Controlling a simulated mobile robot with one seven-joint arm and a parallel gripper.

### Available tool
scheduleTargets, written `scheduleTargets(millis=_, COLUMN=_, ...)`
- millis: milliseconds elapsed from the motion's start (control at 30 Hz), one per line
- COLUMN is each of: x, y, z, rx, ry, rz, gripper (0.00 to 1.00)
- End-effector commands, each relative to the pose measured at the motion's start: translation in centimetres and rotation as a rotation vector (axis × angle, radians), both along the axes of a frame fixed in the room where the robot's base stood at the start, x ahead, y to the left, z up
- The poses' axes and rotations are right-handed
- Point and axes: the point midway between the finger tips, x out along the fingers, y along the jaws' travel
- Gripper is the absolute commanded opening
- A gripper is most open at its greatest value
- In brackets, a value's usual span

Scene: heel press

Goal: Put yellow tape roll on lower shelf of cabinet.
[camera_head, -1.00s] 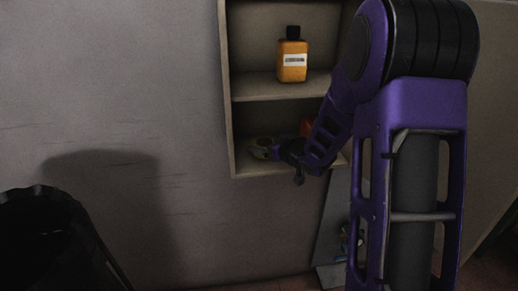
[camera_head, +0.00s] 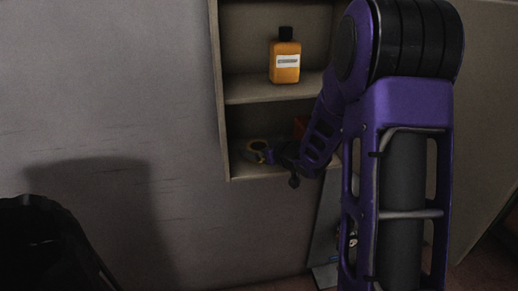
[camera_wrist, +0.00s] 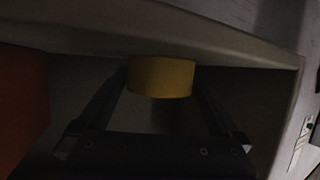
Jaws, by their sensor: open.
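The yellow tape roll (camera_wrist: 161,77) sits on the lower shelf of the cabinet (camera_head: 218,95). In the wrist view it lies between the far ends of my gripper's fingers. In the head view the tape roll (camera_head: 256,146) shows on the lower shelf near its left side, just beyond my gripper (camera_head: 264,153). My gripper is open, with its fingers (camera_wrist: 160,100) reaching into the lower compartment on both sides of the roll. Whether the fingers touch the roll I cannot tell.
An orange bottle (camera_head: 285,60) with a black cap stands on the shelf above. A red-orange object (camera_head: 301,126) is on the lower shelf, partly hidden by my arm; an orange surface (camera_wrist: 22,100) fills the wrist view's left. A black bin (camera_head: 45,245) stands at lower left.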

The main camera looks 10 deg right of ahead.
Motion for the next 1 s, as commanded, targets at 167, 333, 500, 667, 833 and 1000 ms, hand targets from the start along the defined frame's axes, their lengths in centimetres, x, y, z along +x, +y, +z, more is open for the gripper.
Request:
scheduleTargets(millis=167, x=-2.2, y=-1.1, z=1.4, rx=-0.001, ry=-0.004, rz=-0.002, gripper=1.00)
scheduleTargets(millis=333, x=-5.5, y=-2.4, z=2.8, rx=0.000, ry=-0.002, rz=-0.003, gripper=1.00)
scheduleTargets(millis=500, x=-8.3, y=-3.5, z=4.0, rx=0.000, ry=-0.002, rz=-0.003, gripper=1.00)
scheduleTargets(millis=667, x=-9.8, y=-4.1, z=4.6, rx=-0.001, ry=-0.001, rz=-0.001, gripper=1.00)
scheduleTargets(millis=833, x=-10.3, y=-4.3, z=4.7, rx=0.000, ry=-0.001, rz=0.000, gripper=1.00)
scheduleTargets(millis=1000, x=-10.3, y=-4.3, z=4.7, rx=0.000, ry=-0.001, rz=0.000, gripper=1.00)
